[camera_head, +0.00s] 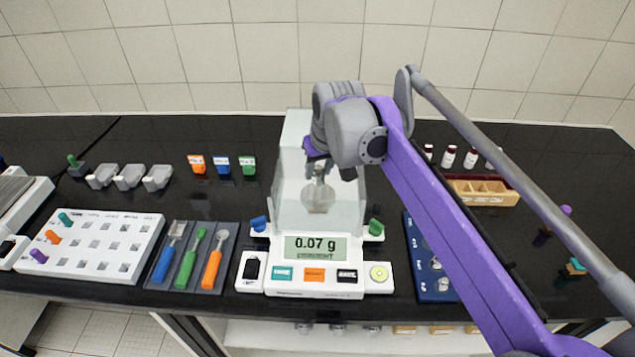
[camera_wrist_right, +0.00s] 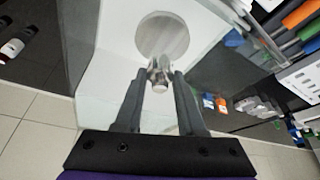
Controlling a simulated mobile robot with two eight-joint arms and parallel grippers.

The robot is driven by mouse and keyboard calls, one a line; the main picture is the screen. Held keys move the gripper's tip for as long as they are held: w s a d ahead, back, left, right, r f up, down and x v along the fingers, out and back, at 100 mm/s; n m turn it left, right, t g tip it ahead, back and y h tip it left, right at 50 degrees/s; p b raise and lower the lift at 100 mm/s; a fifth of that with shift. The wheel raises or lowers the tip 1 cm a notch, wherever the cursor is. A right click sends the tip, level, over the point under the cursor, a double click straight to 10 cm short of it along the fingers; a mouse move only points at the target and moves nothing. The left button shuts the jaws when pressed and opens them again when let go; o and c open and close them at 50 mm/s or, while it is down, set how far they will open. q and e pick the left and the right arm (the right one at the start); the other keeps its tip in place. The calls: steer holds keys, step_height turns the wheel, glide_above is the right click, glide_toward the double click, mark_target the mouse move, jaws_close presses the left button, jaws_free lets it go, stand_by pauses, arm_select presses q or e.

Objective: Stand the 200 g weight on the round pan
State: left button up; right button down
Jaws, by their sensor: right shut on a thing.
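The balance (camera_head: 315,280) stands mid-bench with a clear draft shield (camera_head: 292,150); its display reads 0.07 g. The round pan (camera_head: 318,200) is a grey disc inside the shield, and it also shows in the right wrist view (camera_wrist_right: 162,35). My right gripper (camera_head: 319,168) reaches into the shield from above, over the pan. In the right wrist view, the right gripper (camera_wrist_right: 160,76) is shut on a small silver weight (camera_wrist_right: 160,82), with the pan beyond it. I cannot tell whether the weight touches the pan. My left gripper is out of view.
Left of the balance are a tool tray (camera_head: 190,258) and a white rack (camera_head: 92,245). Right of it is a blue weight tray (camera_head: 424,262), partly behind my arm. A wooden block (camera_head: 484,192) stands farther right. The shield walls stand close around my right gripper.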

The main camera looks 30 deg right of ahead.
mark_target(318, 182)
steer(key=shift+w+f, duration=0.15)
steer(key=shift+f, duration=1.8)
steer(key=shift+f, duration=0.15)
steer(key=c, duration=0.5)
jaws_free()
steer(key=v, duration=1.2)
steer(key=shift+p, duration=0.35)
steer(key=shift+w, duration=0.1)
